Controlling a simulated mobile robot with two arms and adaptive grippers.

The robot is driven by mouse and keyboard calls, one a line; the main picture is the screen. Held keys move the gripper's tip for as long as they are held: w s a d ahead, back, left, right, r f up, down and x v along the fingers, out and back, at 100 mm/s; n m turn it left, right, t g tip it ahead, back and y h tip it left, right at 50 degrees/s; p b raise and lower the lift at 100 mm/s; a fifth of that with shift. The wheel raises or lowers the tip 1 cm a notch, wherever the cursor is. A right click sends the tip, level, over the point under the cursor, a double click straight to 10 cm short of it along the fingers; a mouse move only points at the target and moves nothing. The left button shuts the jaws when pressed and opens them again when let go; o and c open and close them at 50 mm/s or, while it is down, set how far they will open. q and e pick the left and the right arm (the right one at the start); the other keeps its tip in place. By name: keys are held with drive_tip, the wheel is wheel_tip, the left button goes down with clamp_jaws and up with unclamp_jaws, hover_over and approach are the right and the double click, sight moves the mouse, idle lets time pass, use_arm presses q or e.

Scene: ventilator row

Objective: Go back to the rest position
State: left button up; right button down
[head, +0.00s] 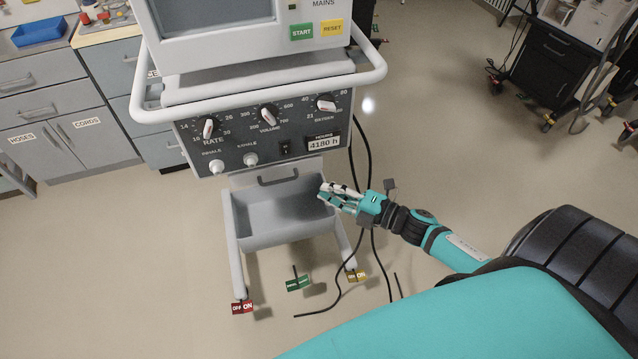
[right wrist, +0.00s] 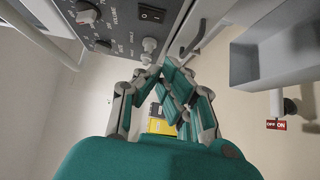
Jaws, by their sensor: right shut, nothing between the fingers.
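My right gripper (head: 333,195) is shut and empty. In the head view its fingertips appear over the right edge of the grey bin, below the ventilator's control panel (head: 262,132). In the right wrist view the fingers (right wrist: 168,75) come together below the panel (right wrist: 110,22), with nothing between them. The ventilator (head: 255,60) stands upright on its wheeled frame. Its panel has three large knobs, a dark rocker switch (head: 286,147) and two round ports. My left gripper is not in view.
The grey bin (head: 262,230) hangs under the panel. Red (head: 242,308), green (head: 298,284) and yellow (head: 356,275) tags show near the floor, with loose black cables (head: 371,265). Drawers (head: 50,110) stand left; a black cart (head: 550,65) is back right.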

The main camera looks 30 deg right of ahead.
drive_tip(key=shift+s, duration=0.1)
idle(0.5)
drive_tip(key=s+d+f+m+g+h, duration=0.1)
drive_tip(key=s+f+m+g+h, duration=0.25)
drive_tip(key=f, duration=0.65)
drive_tip(key=s+d+f+m+h, duration=0.2)
drive_tip(key=s+f+m, duration=0.35)
drive_tip(key=f, duration=0.45)
drive_tip(key=s+d+f+m+g+h, duration=0.1)
drive_tip(key=s+f+m+g+h, duration=0.25)
drive_tip(key=f, duration=0.65)
drive_tip(key=s+a+f+m+g, duration=0.2)
drive_tip(key=s+a+f+m, duration=0.1)
drive_tip(key=s, duration=0.5)
drive_tip(key=s+a+f+m+g, duration=0.2)
drive_tip(key=s+f, duration=0.4)
drive_tip(key=s, duration=0.3)
drive_tip(key=s+a+f+m+g, duration=0.3)
drive_tip(key=s+f, duration=0.1)
drive_tip(key=s, duration=0.4)
drive_tip(key=shift+s+a+f+m, duration=0.2)
drive_tip(key=shift+a+f+m, duration=0.15)
drive_tip(key=shift+f, duration=0.05)
